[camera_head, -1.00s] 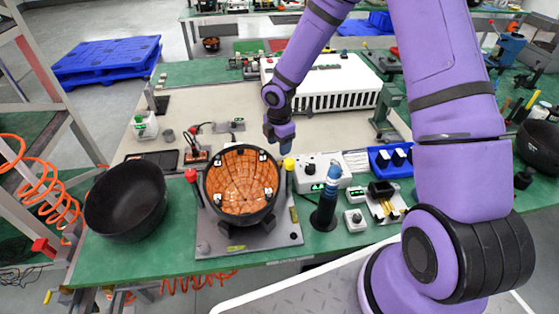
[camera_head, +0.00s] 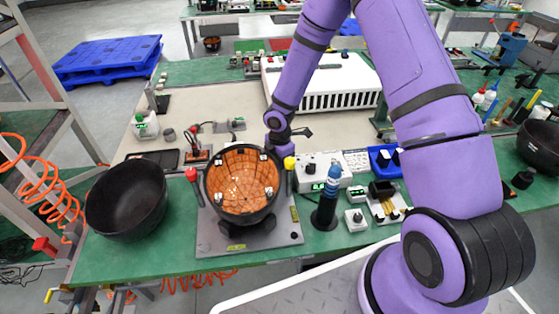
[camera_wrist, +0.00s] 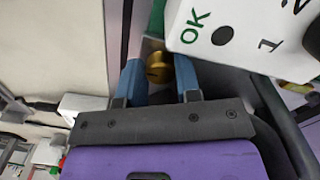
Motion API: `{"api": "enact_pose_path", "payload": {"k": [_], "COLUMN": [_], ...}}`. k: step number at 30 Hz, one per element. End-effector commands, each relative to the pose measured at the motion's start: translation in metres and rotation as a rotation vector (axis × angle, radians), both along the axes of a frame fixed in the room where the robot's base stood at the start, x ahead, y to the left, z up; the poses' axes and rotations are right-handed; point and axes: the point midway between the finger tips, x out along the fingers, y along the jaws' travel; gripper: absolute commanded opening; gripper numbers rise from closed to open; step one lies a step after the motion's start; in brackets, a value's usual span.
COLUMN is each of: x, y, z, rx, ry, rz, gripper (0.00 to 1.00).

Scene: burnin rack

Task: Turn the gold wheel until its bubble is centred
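The gold wheel (camera_wrist: 158,69) is small and round in the wrist view. It sits between the two blue fingertips of my gripper (camera_wrist: 159,72) and nearly fills the gap. I cannot tell whether both fingers press on it. In the head view my gripper is mostly hidden behind the dark bowl (camera_head: 207,190) with the orange tiled inside. The bowl stands on a grey base plate (camera_head: 213,236). Yellow-green level vials show on the plate's right side (camera_head: 294,214) and front edge (camera_head: 236,247). Their bubbles are too small to read.
A white box with a knob and green display (camera_head: 318,170) stands right of the bowl; a white dial plate marked OK (camera_wrist: 215,30) is close to my fingers. A black-and-blue cylinder (camera_head: 327,200), red knob (camera_head: 191,174) and yellow knob (camera_head: 289,163) stand near. An empty black bowl (camera_head: 126,202) is left.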

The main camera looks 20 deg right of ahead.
Motion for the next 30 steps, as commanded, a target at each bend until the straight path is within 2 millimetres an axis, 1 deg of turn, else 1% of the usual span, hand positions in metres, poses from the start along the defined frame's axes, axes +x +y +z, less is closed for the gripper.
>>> {"api": "enact_pose_path", "payload": {"k": [1,3,11,16,23,30], "x": [0.0,0.0,0.0002,0.0005,0.0008,0.0015], "y": [0.0,0.0,0.0,-0.0004,-0.0002,0.0001], "z": [0.0001,0.0001,0.0002,0.0001,-0.0001,0.0001], "rx": [0.0,0.0,0.0,0.0,0.001,0.001], "ry": [0.0,0.0,0.0,-0.001,0.0,-0.001], "rz": [0.0,0.0,0.018,0.082,0.25,0.476], "gripper": [0.2,0.07,0.07,0.07,0.07,0.07]}}
